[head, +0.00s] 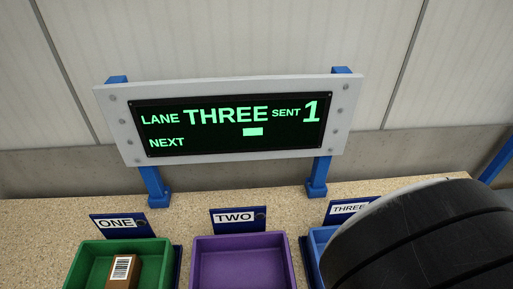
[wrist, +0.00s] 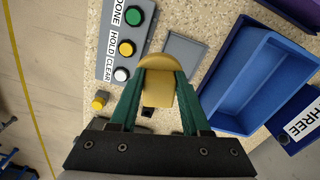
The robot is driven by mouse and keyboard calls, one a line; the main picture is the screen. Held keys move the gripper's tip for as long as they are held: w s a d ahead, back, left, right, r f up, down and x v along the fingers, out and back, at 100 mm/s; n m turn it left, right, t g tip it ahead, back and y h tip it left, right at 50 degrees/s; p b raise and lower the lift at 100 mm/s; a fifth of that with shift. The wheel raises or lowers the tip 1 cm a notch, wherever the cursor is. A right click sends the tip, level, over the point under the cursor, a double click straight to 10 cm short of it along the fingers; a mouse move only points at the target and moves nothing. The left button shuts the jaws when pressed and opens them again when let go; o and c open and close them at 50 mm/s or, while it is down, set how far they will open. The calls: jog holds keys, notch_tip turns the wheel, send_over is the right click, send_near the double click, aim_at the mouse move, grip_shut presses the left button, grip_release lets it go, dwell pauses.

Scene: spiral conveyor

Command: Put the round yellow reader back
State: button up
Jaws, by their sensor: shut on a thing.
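My gripper (wrist: 159,82), with two green fingers, is shut on the round yellow reader (wrist: 157,68) in the wrist view. The reader's rounded head sticks out beyond the fingertips, and a small dark part shows at its lower end between the fingers. In the picture, a flat grey square plate (wrist: 185,53) lies just right of the reader's head, with nothing on it. I cannot tell the reader's height above the table. The head view does not show the gripper or the reader.
A button panel (wrist: 113,58) is left of the reader. The blue bin (wrist: 213,103), labelled THREE, is at right and looks empty. The green bin (head: 80,262) holds a brown box (head: 121,271); the purple bin (head: 240,237) looks empty. A display (head: 230,92) reads LANE THREE, SENT 1.

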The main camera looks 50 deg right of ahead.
jog(key=s+a+f+m, duration=0.1)
jog(key=s+a+m, duration=0.1)
jog(key=a, duration=0.3)
jog(key=shift+s+a+f+m, duration=0.15)
jog(key=shift+s+a+m, duration=0.05)
jog(key=shift+s+m, duration=0.2)
jog(key=w+d+f, duration=0.2)
jog(key=d, duration=0.1)
jog(key=w+d+f, duration=0.1)
jog(key=d+f, duration=0.1)
jog(key=d, duration=0.1)
jog(key=w+d+f, duration=0.2)
jog(key=d, duration=0.1)
jog(key=shift+w+d+f, duration=0.3)
jog(key=shift+w+f, duration=0.05)
jog(key=f, duration=0.4)
jog(key=shift+w+d, duration=0.15)
jog(key=shift+d, duration=0.1)
grip_shut()
jog(key=o, duration=1.2)
grip_release()
